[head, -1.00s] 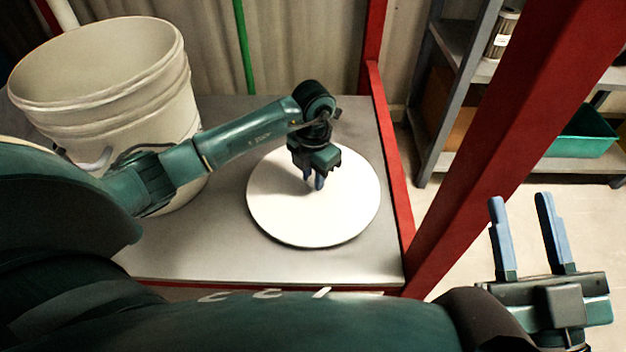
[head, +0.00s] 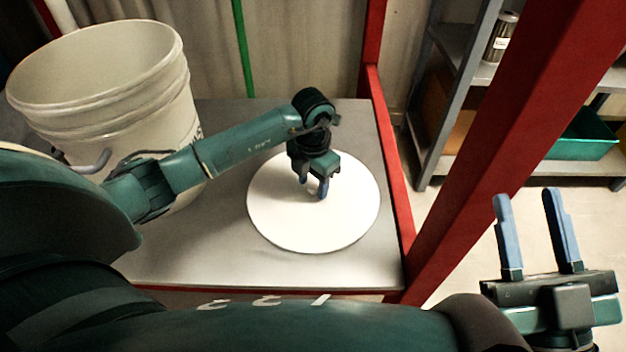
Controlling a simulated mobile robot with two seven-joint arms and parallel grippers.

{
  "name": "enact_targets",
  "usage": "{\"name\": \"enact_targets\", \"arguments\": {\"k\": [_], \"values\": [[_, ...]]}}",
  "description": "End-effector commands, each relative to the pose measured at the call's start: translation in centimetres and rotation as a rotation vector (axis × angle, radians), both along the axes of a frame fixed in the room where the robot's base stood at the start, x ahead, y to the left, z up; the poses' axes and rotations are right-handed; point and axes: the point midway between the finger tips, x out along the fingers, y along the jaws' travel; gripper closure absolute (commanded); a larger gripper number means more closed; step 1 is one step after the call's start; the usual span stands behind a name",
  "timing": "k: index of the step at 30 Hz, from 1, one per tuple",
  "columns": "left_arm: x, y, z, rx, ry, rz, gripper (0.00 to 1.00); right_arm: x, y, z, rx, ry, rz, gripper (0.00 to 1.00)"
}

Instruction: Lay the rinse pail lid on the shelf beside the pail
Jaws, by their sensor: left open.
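The rinse pail lid (head: 330,220), a round white disc, lies flat on the grey metal shelf (head: 200,255), to the right of the pail. The rinse pail (head: 120,75) is a large off-white bucket, upright and open at the top, at the left of the shelf. My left gripper (head: 318,192) is over the lid's upper middle, pointing down, with its blue fingers open. Whether the fingertips touch the lid I cannot tell. My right gripper (head: 535,232) is open and empty at the lower right, away from the shelf.
A red post (head: 495,140) slants between the shelf and my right gripper. A red rail (head: 393,170) edges the shelf's right side. Behind stands a rack with a can (head: 501,38) and a green bin (head: 583,135). The front strip of the shelf is clear.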

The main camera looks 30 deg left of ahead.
Motion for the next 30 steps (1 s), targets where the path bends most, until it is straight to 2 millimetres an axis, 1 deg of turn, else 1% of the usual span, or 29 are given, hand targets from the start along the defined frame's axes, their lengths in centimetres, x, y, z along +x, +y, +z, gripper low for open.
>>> {"name": "enact_targets", "arguments": {"k": [2,3,5,9,12,15,18,21,24,30], "values": [[0.0,0.0,1.0,0.001,-0.001,-0.001,0.54,0.0,0.0,0.4,0.001,0.010,0.001,0.64],[0.1,0.0,1.6,0.000,-0.002,0.000,0.54,0.0,0.0,0.2,0.004,0.034,0.001,0.64],[0.1,0.0,2.8,0.000,-0.004,0.000,0.54,-0.4,0.1,-1.2,0.013,0.120,-0.003,0.64],[0.1,0.0,6.1,0.001,-0.003,-0.001,0.54,-1.1,0.4,-2.9,0.025,0.256,-0.004,0.64],[0.1,0.0,8.2,0.001,-0.003,-0.001,0.54,-1.3,0.3,-3.4,0.014,0.292,-0.015,0.64],[0.1,0.0,9.9,0.000,-0.003,-0.001,0.54,-1.2,0.2,-3.3,-0.005,0.286,-0.028,0.64],[0.1,0.0,11.2,0.000,-0.002,0.000,0.54,-1.1,0.1,-3.4,-0.021,0.286,-0.036,0.64],[0.0,0.0,11.9,0.001,-0.001,0.000,0.54,-1.1,0.0,-3.5,-0.030,0.285,-0.042,0.64],[0.0,0.0,12.2,0.000,0.000,0.000,0.54,-1.1,0.0,-3.6,-0.034,0.283,-0.044,0.64],[0.0,0.0,12.1,-0.001,0.000,0.000,0.54,-1.1,0.0,-3.6,-0.035,0.281,-0.045,0.64]]}}
